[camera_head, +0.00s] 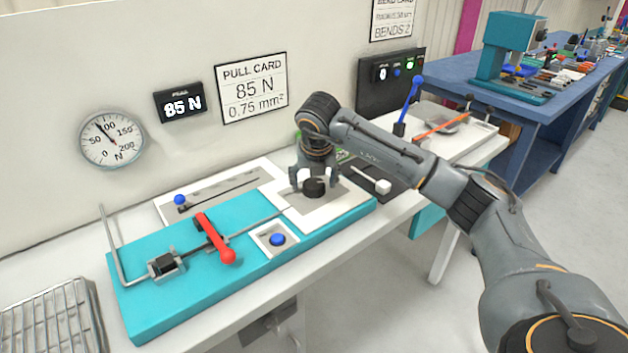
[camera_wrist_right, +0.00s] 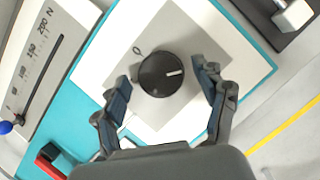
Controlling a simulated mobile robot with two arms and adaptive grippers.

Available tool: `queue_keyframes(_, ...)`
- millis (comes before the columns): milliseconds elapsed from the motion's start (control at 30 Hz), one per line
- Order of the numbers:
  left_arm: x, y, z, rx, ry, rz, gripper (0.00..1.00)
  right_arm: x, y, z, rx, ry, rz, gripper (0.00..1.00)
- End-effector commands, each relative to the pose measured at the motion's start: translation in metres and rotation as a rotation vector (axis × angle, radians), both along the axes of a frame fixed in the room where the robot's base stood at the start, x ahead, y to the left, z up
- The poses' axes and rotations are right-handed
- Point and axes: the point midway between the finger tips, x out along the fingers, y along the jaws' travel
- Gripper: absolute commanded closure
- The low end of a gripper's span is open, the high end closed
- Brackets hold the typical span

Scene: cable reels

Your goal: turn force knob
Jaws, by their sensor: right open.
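The force knob (camera_head: 314,187) is a round black knob on a grey and white plate at the right end of the teal fixture (camera_head: 180,295). In the right wrist view the knob (camera_wrist_right: 160,76) shows a white pointer line toward the right. My right gripper (camera_head: 312,182) is over the knob with its fingers pointing down. In the wrist view the right gripper (camera_wrist_right: 163,88) is open, one finger on each side of the knob, with gaps between. The display (camera_head: 180,103) reads 85 N, and the pull card (camera_head: 252,88) reads 85 N, 0.75 mm². My left gripper is not in view.
A red lever (camera_head: 214,238) and a blue button (camera_head: 277,239) are on the fixture. A slider scale with a blue knob (camera_head: 180,200) lies behind it. A round gauge (camera_head: 112,139) hangs on the wall. A wire basket (camera_head: 50,318) stands at the left.

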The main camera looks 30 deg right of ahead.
Motion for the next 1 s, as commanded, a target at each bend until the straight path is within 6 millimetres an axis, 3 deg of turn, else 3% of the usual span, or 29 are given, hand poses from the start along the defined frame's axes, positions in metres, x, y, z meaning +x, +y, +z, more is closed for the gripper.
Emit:
queue_keyframes(267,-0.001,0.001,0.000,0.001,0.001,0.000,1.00,-0.006,0.004,0.021,0.000,-0.005,0.000,0.28)
queue_keyframes(700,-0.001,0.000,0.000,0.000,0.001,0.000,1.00,-0.035,0.020,0.099,0.000,-0.003,0.002,0.28)
queue_keyframes(1000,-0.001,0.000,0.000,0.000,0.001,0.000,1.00,-0.041,0.022,0.111,0.000,0.001,0.000,0.28)
